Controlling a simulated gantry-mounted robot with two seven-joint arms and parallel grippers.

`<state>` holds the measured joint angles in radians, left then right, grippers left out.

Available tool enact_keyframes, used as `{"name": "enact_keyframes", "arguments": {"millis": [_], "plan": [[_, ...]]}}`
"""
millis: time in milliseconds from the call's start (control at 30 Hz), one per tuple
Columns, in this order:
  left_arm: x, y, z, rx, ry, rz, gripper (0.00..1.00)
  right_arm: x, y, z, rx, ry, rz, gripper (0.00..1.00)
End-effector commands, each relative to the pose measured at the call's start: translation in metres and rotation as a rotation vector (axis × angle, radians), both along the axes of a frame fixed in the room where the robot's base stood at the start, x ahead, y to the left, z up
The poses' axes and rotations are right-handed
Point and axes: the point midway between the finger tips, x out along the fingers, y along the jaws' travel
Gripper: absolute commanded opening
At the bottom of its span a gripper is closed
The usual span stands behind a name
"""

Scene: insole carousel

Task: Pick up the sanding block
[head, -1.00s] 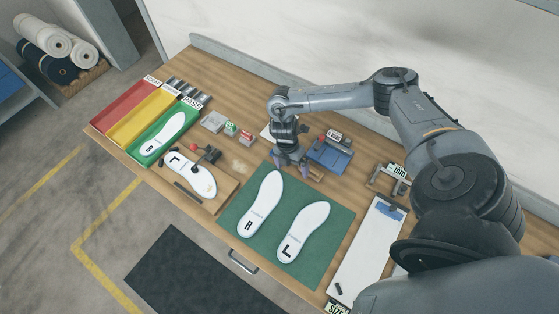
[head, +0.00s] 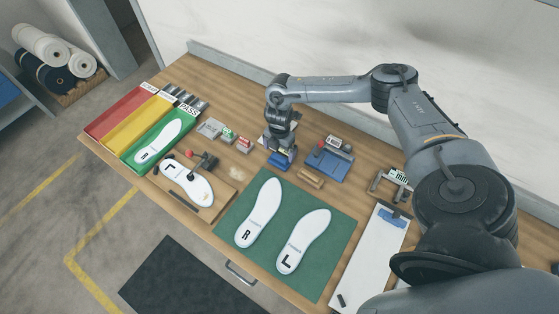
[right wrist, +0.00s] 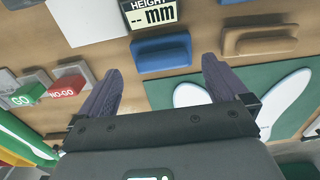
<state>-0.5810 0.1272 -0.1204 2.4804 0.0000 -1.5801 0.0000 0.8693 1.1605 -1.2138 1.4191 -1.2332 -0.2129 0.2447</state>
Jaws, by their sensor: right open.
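Two similar low blocks with raised grips lie on the bench, and I cannot tell which one is the sanding block. The blue block (right wrist: 162,52) lies ahead of my right gripper (right wrist: 160,92), roughly between the lines of its two open fingers, which are empty. In the head view the blue block (head: 281,160) shows just below my right gripper (head: 280,148), whose fingertips are hard to make out there. The tan block (right wrist: 258,40) lies beyond the right finger; in the head view it (head: 311,178) is uncovered. My left gripper is out of view.
A green mat (head: 250,262) with two white insoles lies in front. GO and NO-GO blocks (right wrist: 48,90) are left of my fingers. A height display (right wrist: 149,12) stands behind the blue block. A blue-based device (head: 330,164) is at right. Coloured trays (head: 112,112) are far left.

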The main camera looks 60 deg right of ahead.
Motion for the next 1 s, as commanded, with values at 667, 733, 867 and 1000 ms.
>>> {"name": "enact_keyframes", "arguments": {"millis": [667,733,867,1000], "plan": [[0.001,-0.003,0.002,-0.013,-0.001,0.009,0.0,-0.003,-0.007,-0.046,0.0,0.001,0.001,1.0],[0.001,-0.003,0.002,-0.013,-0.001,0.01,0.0,-0.003,-0.007,-0.046,0.0,0.001,0.001,0.89],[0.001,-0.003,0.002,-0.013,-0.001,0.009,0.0,-0.003,-0.007,-0.046,0.0,0.001,0.001,0.69],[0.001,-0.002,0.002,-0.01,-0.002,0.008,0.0,-0.002,-0.007,-0.045,0.0,0.0,0.0,0.56]]}}
